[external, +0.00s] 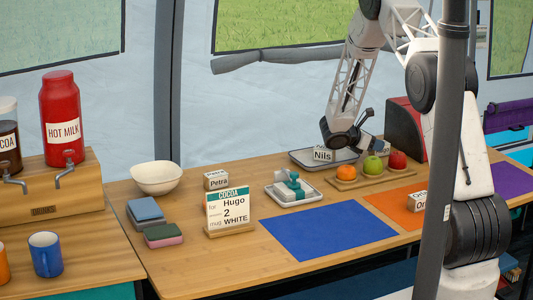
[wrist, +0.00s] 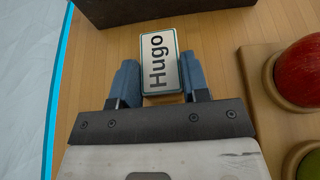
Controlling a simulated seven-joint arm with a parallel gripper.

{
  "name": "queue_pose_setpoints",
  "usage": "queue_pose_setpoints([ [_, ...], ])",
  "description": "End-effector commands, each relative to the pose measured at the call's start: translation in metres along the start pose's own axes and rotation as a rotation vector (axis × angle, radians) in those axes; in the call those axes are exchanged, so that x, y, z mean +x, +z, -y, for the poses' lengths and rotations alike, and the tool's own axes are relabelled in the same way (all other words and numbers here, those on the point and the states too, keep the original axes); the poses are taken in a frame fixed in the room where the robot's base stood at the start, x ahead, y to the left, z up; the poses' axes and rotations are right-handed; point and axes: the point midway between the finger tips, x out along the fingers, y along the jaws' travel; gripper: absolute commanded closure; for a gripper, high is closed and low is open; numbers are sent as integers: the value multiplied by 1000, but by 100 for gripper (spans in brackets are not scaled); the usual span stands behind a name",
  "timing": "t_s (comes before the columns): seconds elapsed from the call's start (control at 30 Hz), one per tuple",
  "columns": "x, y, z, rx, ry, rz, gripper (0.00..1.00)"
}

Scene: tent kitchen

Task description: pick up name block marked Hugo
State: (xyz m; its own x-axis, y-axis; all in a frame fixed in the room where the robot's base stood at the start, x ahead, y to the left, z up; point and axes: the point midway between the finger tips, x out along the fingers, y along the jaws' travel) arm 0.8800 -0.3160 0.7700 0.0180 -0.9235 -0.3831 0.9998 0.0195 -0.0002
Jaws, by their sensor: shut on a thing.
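The name block marked Hugo (wrist: 158,62) is white with dark letters and a teal edge. In the wrist view it lies between the two blue fingertips of my gripper (wrist: 158,85), which is shut on it. In the external view my gripper (external: 368,143) is low at the far side of the table, behind the fruit board, and mostly hides the block there. I cannot tell whether the block still touches the table.
A fruit board (external: 345,184) holds an orange and apples close by. A dark red box (external: 405,128) stands behind. The Petra block (external: 217,182) and cocoa sign (external: 229,210) are farther left.

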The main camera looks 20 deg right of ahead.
Motion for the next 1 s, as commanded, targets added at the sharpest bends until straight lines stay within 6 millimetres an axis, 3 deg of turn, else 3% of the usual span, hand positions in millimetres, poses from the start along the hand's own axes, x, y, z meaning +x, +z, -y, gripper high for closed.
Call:
queue_pose_setpoints([
  [0.37, -5, 12, 0, 1, 1, 1, 82],
  [1.0, -35, 85, 0, 1, 1, 1, 82],
])
